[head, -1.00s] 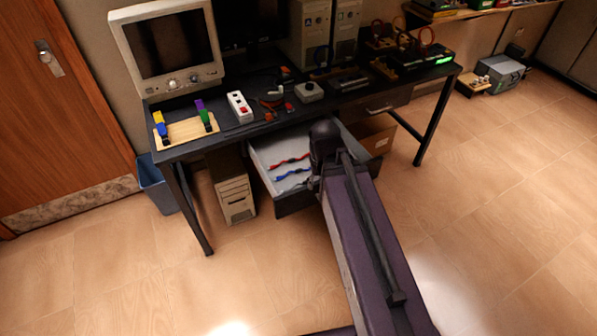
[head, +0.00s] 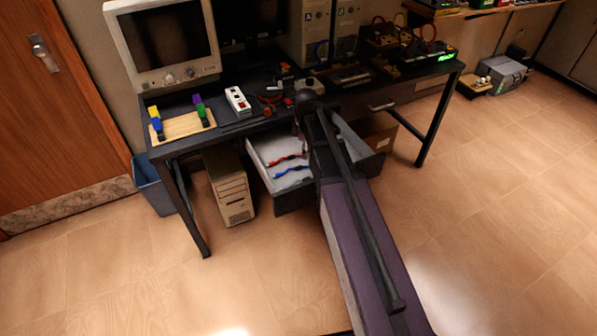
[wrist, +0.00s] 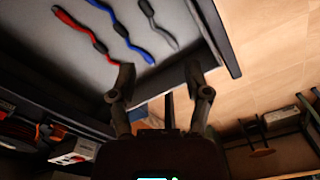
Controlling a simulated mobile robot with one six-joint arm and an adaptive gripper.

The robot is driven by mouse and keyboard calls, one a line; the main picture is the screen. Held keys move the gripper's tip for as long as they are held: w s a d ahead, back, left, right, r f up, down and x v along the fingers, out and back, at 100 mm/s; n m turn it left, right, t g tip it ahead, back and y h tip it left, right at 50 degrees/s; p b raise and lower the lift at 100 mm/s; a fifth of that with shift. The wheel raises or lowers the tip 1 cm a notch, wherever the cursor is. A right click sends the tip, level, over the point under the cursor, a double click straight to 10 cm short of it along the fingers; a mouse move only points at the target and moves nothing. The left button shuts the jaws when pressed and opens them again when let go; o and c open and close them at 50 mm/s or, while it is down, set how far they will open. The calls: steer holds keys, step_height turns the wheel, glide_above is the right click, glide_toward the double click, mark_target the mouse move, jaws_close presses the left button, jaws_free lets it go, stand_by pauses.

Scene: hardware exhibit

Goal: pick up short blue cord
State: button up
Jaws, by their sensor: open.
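A blue cord (head: 292,172) lies in the open drawer (head: 275,200) under the desk, in front of a red cord (head: 287,160). In the wrist view the blue cord (wrist: 121,31) lies between the red cord (wrist: 80,32) and a grey cord (wrist: 157,22) on the drawer's pale floor. My gripper (wrist: 158,72) is open and empty near the drawer's edge, apart from the cords. In the head view my arm covers the right part of the drawer, and my gripper is hidden there.
The black desk (head: 240,122) stands over the drawer and carries a monitor (head: 163,45), a white power strip (head: 238,101) and other hardware. A beige computer tower (head: 232,190) stands left of the drawer. The floor in front is clear.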

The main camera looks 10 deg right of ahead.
steer(key=w+f+n+b, duration=0.2)
steer(key=w+n, duration=0.4)
steer(key=w, duration=0.2)
steer(key=shift+a+f+n, duration=0.3)
steer(key=shift+f+n, duration=0.05)
steer(key=shift+n, duration=0.05)
steer(key=shift+f, duration=0.15)
steer(key=b, duration=0.9)
glide_above(299, 166)
steer(key=f, duration=0.8)
steer(key=shift+s+f, duration=0.15)
steer(key=shift+s, duration=0.05)
steer(key=shift+w+a+f+b, duration=0.1)
steer(key=shift+w+f+b, duration=0.05)
steer(key=shift+f+b, duration=2.4)
jaws_close()
